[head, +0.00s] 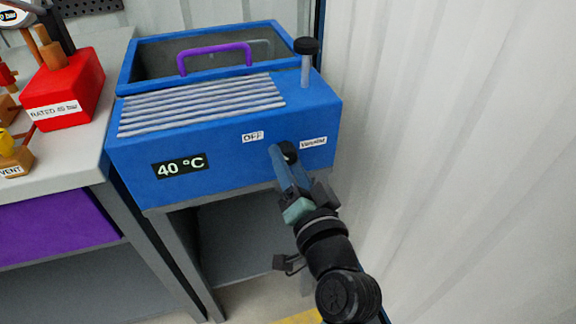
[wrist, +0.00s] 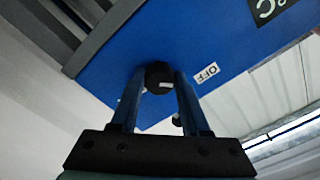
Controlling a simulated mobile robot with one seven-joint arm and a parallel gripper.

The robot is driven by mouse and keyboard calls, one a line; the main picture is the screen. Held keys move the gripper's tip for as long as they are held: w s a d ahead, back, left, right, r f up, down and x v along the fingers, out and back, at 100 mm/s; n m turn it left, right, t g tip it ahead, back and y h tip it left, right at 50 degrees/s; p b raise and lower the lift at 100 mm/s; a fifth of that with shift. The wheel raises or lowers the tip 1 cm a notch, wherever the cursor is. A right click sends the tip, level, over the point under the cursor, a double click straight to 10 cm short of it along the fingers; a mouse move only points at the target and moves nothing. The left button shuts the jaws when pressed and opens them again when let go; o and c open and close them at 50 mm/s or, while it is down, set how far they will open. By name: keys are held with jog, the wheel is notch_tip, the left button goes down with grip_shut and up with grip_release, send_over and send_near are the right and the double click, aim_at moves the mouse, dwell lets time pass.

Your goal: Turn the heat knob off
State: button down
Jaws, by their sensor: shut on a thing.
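The black heat knob (head: 290,151) is on the front face of the blue heater box (head: 225,160). An "OFF" label (head: 252,137) is to its upper left and another white label (head: 313,142) to its right. My gripper (head: 282,152) reaches up to the knob from below, its blue fingers partly hiding it. In the wrist view my gripper (wrist: 158,82) has one finger on each side of the knob (wrist: 158,74), shut on it. A small white mark shows on the knob, and the "OFF" label (wrist: 207,73) is to its right.
A "40 °C" display (head: 180,166) is on the box's left front. A bench (head: 75,150) with a red block (head: 67,90) is at left. A corrugated wall (head: 450,130) is close at right.

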dwell(0.5)
jog(key=shift+c, duration=1.9)
grip_release()
jog(key=v, duration=1.3)
jog(key=w+a+r+n+t+h, duration=0.1)
jog(key=w+r+n+t, duration=0.2)
jog(key=r, duration=0.8)
jog(key=w+a+r+n+t+h, duration=0.1)
jog(key=w+a+r+n+t, duration=0.1)
jog(key=r, duration=1)
jog(key=s+a+r+t+h, duration=0.1)
jog(key=s+r+t+h, duration=0.35)
jog(key=r, duration=1.25)
notch_tip(320, 180, up, 33)
jog(key=s+p, duration=0.2)
jog(key=p, duration=3.1)
jog(key=shift+t+y, duration=0.35)
jog(key=shift+y, duration=0.1)
